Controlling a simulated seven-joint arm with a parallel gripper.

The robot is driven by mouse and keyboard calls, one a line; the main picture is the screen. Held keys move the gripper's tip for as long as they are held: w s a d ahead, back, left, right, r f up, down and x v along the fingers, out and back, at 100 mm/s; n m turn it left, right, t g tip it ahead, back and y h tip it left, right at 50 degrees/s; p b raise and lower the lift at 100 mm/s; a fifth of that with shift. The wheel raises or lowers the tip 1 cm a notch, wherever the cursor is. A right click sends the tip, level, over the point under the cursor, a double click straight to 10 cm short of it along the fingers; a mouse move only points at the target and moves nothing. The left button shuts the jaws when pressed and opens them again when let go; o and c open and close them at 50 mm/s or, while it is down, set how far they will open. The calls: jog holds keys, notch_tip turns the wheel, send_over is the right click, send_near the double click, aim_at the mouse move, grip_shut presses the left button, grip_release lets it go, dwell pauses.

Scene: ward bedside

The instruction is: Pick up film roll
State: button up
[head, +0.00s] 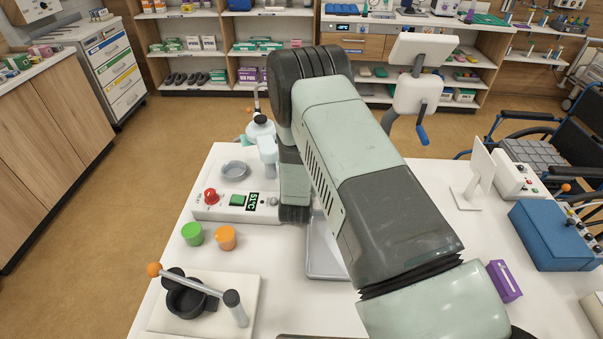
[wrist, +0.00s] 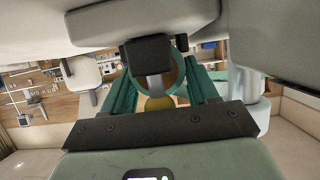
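I cannot pick out a film roll for certain in either view. A green round piece (head: 192,233) and an orange round piece (head: 225,238) sit side by side on the white table (head: 262,290), left of my arm. My gripper (wrist: 160,82) shows in the wrist view as two teal fingers standing apart. A dark block (wrist: 150,52) with a grey stem and a yellowish round thing (wrist: 158,103) appear between or beyond the fingers. Whether the fingers touch any of these is unclear. In the head view my own arm hides the gripper.
A white control box (head: 238,213) with a red knob stands beside my arm. A lever device (head: 190,297) is at the front left, a tray (head: 322,258) under my arm. At right are a purple box (head: 504,281) and a blue box (head: 548,236). A wheelchair (head: 545,145) stands behind.

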jog(key=c, duration=0.4)
jog(key=shift+o, duration=0.2)
jog(key=shift+r, duration=0.1)
